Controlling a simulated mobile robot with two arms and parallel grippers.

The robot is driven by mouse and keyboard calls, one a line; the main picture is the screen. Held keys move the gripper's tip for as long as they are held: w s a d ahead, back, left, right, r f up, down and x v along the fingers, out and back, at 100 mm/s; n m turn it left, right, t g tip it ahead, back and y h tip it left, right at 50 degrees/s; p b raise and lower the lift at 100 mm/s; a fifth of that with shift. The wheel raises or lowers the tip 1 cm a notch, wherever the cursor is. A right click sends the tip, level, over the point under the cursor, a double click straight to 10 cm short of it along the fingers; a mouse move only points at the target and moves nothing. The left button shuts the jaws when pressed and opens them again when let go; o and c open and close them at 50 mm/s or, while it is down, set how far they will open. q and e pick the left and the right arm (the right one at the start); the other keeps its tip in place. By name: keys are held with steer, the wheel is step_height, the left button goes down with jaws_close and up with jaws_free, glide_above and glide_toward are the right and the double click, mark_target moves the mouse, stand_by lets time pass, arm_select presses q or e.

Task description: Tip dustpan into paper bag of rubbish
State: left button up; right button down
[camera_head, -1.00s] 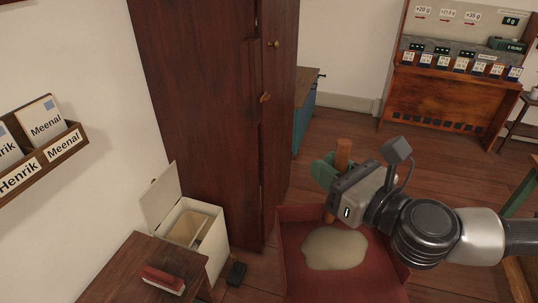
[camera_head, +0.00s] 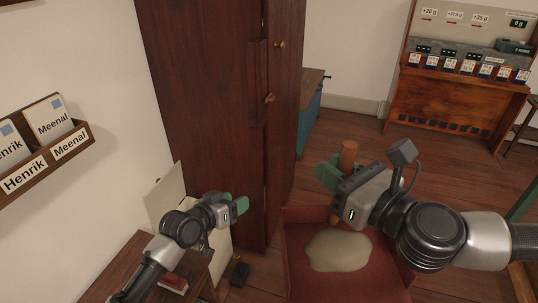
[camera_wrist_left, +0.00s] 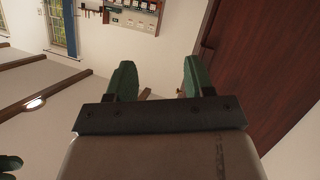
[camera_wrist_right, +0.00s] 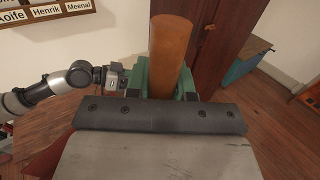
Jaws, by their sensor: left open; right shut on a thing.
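The red dustpan (camera_head: 380,283) is held at the bottom centre of the head view, with a pale beige heap (camera_head: 338,250) lying in it. My right gripper (camera_head: 338,182) is shut on its upright wooden handle (camera_head: 348,157); the handle (camera_wrist_right: 170,55) also stands between the green fingers in the right wrist view. My left gripper (camera_head: 240,204) is open and empty, in front of the dark wardrobe and the white lidded bin. The bin's raised lid (camera_head: 165,198) shows, but my left arm hides most of the bin and what is inside. I cannot make out a paper bag.
A wooden table (camera_head: 118,268) stands at the lower left with a red block (camera_head: 174,284) on it. A tall dark wardrobe (camera_head: 205,110) stands behind the bin. A small black object (camera_head: 238,274) lies beside the bin. Floor is clear toward the wooden rack (camera_head: 455,100).

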arm_select(q)
steer(key=s+d+r+m+g+h, duration=0.1)
steer(key=s+d+r+m+h, duration=0.15)
steer(key=r, duration=0.75)
steer(key=s+d+r+m+h, duration=0.2)
steer(key=s+d+r+h, duration=0.15)
steer(key=r, duration=0.55)
steer(key=m+g+h, duration=0.3)
steer(key=m+g, duration=0.3)
steer(key=m, duration=0.1)
glide_toward(344, 147)
steer(key=x, duration=1.1)
steer(key=shift+w+d, duration=0.1)
